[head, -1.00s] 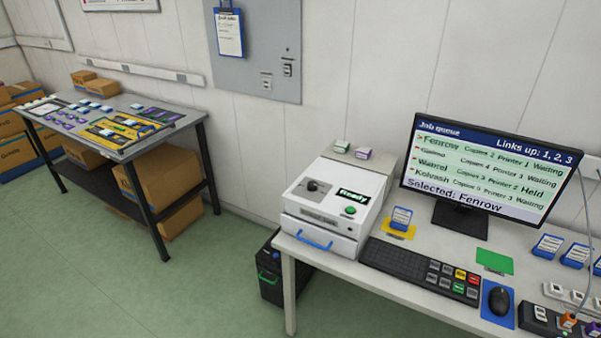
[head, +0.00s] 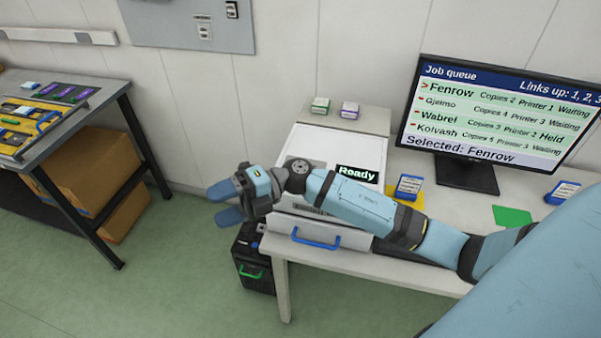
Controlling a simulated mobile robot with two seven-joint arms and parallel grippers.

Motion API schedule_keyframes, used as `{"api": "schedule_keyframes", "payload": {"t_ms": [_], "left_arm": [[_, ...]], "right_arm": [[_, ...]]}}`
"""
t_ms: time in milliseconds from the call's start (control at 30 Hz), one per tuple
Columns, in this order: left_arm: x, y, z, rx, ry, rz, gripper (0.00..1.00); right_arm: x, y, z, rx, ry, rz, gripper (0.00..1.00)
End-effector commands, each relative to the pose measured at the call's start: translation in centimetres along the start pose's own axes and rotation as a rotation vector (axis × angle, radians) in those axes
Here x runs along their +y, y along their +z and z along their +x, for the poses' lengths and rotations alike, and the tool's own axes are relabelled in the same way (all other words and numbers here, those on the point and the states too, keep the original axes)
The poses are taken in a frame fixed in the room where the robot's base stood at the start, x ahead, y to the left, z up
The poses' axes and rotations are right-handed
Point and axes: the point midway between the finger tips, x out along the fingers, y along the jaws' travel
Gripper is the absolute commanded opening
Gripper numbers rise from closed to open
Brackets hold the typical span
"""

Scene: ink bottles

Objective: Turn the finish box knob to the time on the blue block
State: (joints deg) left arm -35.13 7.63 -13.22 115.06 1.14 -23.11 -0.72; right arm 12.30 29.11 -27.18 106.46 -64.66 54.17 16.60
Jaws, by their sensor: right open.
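The finish box (head: 345,145) is a white box on the desk's left end, with a lit "Ready" display (head: 357,174) and a blue front handle (head: 315,238). Its knob area is mostly covered by my right wrist; I cannot read the knob's setting. My right gripper (head: 216,203) is open and empty, pointing left past the box's left edge, over the floor. A blue block with a white label (head: 409,187) stands on a yellow mat behind my right forearm; its text is too small to read. My left gripper is not in view.
A green-topped block (head: 320,105) and a purple-topped block (head: 349,110) sit behind the box. A monitor (head: 470,155) stands right, near a green mat (head: 512,215) and another blue block (head: 559,193). A side table (head: 105,92) is at left.

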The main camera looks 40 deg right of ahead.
Motion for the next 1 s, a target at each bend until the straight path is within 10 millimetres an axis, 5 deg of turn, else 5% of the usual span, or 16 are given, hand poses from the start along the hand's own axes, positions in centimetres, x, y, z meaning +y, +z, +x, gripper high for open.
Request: {"api": "schedule_keyframes", "payload": {"t_ms": [133, 233, 400, 500, 733, 1000], "left_arm": [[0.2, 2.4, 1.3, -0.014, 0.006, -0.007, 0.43], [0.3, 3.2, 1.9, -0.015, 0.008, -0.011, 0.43], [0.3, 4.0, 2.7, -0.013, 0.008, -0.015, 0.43], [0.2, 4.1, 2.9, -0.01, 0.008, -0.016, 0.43], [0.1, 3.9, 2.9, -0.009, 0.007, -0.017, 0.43], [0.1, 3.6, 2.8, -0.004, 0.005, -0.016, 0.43]], "right_arm": [[-2.1, 3.1, -4.2, 0.2, -0.485, -0.21, 0.65], [-2.2, 6.0, -9.2, 0.25, -0.833, -0.272, 0.65], [0.5, 10.0, -17.9, 0.208, -1.31, -0.258, 0.65], [2.4, 11.1, -21.4, 0.16, -1.481, -0.22, 0.65], [3.3, 11.6, -24.0, 0.116, -1.607, -0.179, 0.65], [-1.8, 11.7, -24.1, 0.121, -1.603, -0.177, 0.65]]}}
